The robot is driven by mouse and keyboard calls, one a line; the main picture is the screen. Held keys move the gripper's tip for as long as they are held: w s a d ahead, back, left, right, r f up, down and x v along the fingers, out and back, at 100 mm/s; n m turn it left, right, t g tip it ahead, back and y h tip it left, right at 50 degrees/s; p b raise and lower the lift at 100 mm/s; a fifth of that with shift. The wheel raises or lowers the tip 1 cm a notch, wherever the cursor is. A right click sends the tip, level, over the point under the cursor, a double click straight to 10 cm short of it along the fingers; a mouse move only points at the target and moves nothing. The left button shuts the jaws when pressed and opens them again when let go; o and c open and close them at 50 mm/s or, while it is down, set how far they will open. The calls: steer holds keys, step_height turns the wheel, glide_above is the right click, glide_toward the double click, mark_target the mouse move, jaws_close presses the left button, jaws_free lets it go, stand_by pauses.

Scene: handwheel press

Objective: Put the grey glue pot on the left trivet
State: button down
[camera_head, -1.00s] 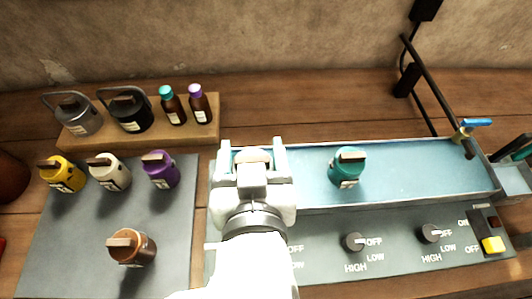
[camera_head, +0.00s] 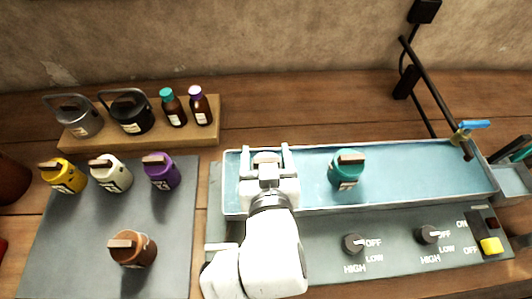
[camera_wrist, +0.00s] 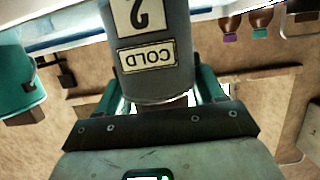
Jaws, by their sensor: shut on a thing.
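My gripper (camera_head: 266,158) is shut on the grey glue pot, over the left part of the blue water trough (camera_head: 420,160). In the head view only the pot's brownish top (camera_head: 266,157) shows between the fingers; my gripper hides the rest. In the wrist view the grey glue pot (camera_wrist: 165,86) sits between the fingers, with a label reading COLD and another with a 2. I cannot tell how high the pot is above the trough floor. I cannot make out the left trivet.
A teal pot (camera_head: 346,170) stands in the trough, right of my gripper. Yellow (camera_head: 66,178), cream (camera_head: 112,175), purple (camera_head: 162,172) and brown (camera_head: 134,250) pots stand on the dark mat at left. A wooden rack (camera_head: 205,140) behind holds cans and bottles.

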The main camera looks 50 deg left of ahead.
steer(key=shift+c, duration=0.6)
jaws_free()
steer(key=shift+f, duration=0.1)
steer(key=shift+s+d, duration=0.1)
steer(key=b+v, duration=0.1)
steer(key=v, duration=1.1)
